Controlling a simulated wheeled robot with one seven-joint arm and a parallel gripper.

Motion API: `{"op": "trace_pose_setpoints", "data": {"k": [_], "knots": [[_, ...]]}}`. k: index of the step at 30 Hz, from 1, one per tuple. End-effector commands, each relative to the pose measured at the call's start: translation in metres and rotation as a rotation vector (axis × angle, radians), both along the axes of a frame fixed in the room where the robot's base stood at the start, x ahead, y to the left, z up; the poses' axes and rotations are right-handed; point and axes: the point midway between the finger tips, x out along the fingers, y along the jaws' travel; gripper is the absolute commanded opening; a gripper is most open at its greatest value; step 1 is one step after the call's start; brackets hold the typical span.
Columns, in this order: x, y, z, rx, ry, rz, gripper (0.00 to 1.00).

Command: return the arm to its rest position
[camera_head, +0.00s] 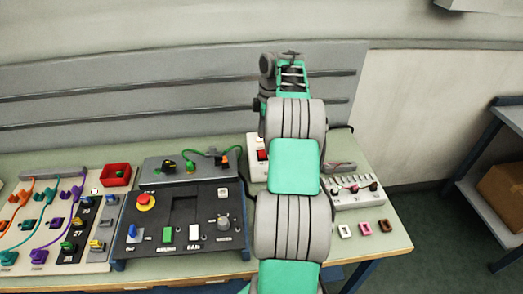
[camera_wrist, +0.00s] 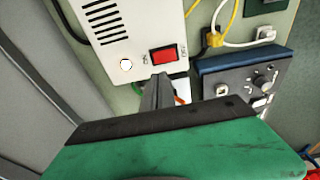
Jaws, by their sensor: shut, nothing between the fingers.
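My arm stretches from the bottom of the head view up over the table (camera_head: 391,244), toward the grey back panel. In the wrist view my gripper (camera_wrist: 158,88) shows as narrow grey fingers close together, with nothing between them. The fingers are in front of the white box (camera_wrist: 113,32), just below its red rocker switch (camera_wrist: 163,55) in the picture. I cannot tell whether they touch the box. In the head view my arm hides part of the white box (camera_head: 254,170) and the fingers cannot be made out.
Left of my arm are a dark control panel (camera_head: 165,237) with a red knob, a grey cable box (camera_head: 165,170), a red bin (camera_head: 117,174) and a patch board (camera_head: 20,262). Right are a white terminal block (camera_head: 350,194) and three small blocks. A shelf (camera_head: 490,180) holds a carton.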

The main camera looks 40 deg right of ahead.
Motion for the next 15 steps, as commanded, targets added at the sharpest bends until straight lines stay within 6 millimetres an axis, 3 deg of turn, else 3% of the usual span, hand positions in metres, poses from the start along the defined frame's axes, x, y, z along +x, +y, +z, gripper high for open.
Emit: {"op": "trace_pose_setpoints", "data": {"k": [8,10,13,15], "knots": [[0.001,0.002,0.0,0.0,-0.001,-0.002,0.0],[0.005,0.013,0.008,-0.003,-0.005,-0.019,0.0],[0.015,0.057,0.034,-0.011,-0.021,-0.099,0.0],[0.018,0.109,0.058,-0.015,-0.039,-0.193,0.0]]}}
